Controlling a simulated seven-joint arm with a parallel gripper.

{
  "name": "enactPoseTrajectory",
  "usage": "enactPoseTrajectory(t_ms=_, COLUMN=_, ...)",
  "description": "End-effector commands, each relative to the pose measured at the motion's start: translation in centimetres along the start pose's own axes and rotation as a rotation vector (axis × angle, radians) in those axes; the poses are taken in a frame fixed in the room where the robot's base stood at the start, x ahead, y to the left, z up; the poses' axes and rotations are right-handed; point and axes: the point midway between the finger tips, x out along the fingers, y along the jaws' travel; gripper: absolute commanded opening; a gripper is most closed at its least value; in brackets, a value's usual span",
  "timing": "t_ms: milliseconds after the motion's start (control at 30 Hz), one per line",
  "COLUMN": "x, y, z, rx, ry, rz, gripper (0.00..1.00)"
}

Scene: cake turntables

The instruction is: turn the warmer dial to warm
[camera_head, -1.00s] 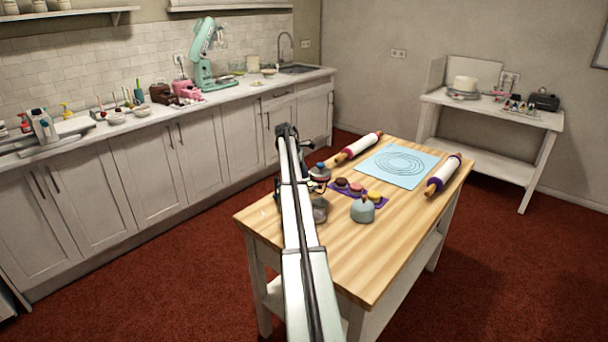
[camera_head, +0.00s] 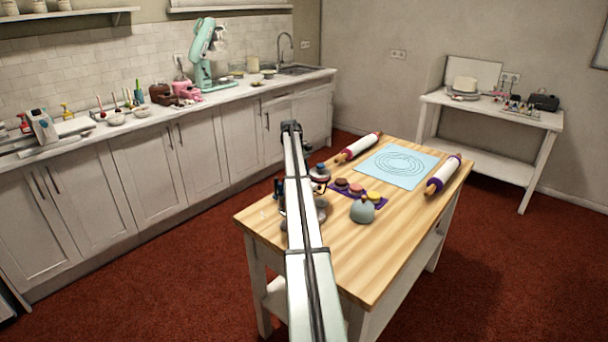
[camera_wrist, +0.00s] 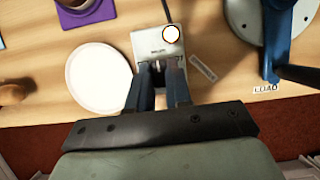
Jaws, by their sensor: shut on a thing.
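In the wrist view the warmer (camera_wrist: 146,41) is a small pale box on the wooden table, with printing and a bright round yellow-rimmed spot on its top. My gripper (camera_wrist: 160,66) is at the box's near side, its two dark fingers close together on the warmer dial. The fingers cover most of the dial, so its setting cannot be read. In the head view my own arm hides the warmer and most of my gripper, at the table's left end.
A white round disc (camera_wrist: 98,78) lies left of the warmer, and a blue stand (camera_wrist: 275,35) rises close on the right. In the head view, a grey-green dome (camera_head: 362,211), a purple mat with small round items and two rolling pins share the table (camera_head: 335,270).

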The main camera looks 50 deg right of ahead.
Motion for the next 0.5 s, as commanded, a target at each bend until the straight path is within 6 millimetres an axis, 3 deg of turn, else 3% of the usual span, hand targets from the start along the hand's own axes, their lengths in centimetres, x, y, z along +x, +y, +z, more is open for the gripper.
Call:
enactPoseTrajectory(t_ms=467, x=-0.04, y=-0.01, z=-0.05, rx=0.012, ry=0.002, rz=-0.006, gripper=0.0)
enactPoseTrajectory(t_ms=500, x=-0.03, y=-0.01, z=-0.04, rx=0.012, ry=0.002, rz=-0.006, gripper=0.2)
